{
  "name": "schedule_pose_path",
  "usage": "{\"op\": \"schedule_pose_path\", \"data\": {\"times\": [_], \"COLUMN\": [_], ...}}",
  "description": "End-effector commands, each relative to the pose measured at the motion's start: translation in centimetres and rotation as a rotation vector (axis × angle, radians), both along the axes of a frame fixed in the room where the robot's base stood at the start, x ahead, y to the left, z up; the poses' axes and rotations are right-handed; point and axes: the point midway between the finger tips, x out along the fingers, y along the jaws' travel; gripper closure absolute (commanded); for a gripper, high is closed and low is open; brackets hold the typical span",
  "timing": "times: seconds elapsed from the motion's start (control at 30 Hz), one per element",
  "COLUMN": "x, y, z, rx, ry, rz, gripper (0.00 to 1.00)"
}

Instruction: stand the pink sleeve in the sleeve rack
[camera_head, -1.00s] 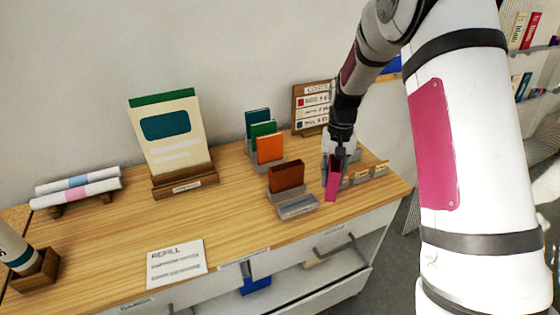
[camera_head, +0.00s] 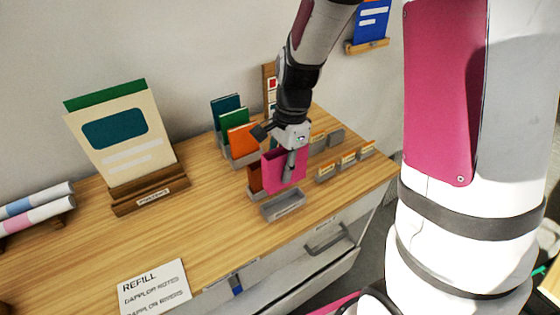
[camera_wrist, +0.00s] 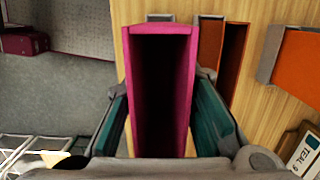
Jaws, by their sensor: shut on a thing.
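The pink sleeve (camera_head: 272,168) is upright in my gripper (camera_head: 291,160), just above the sleeve rack. In the wrist view the pink sleeve (camera_wrist: 162,31) is open-topped and sits between the two teal finger pads of my gripper (camera_wrist: 162,125). The sleeve rack (camera_head: 283,207) is grey with a label on its front slot. A brown sleeve (camera_head: 254,178) stands in the rack behind the pink one, partly hidden by it. I cannot tell whether the pink sleeve's lower edge touches the rack.
A second grey rack holds orange (camera_head: 242,138), green (camera_head: 233,120) and teal (camera_head: 224,104) sleeves close behind. Small labelled grey trays (camera_head: 347,162) lie to the right. A wooden poster stand (camera_head: 150,195) and a REFILL card (camera_head: 155,288) are to the left. The tabletop between them is clear.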

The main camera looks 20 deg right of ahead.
Motion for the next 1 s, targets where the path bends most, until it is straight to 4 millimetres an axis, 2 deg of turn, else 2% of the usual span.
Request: {"op": "schedule_pose_path", "data": {"times": [0.6,1.0], "x": [0.2,0.0], "y": [0.0,0.0], "z": [-5.2,-6.3], "rx": [0.0,0.0], "ry": [0.0,-0.001], "rz": [0.001,0.001], "gripper": [1.0,1.0]}}
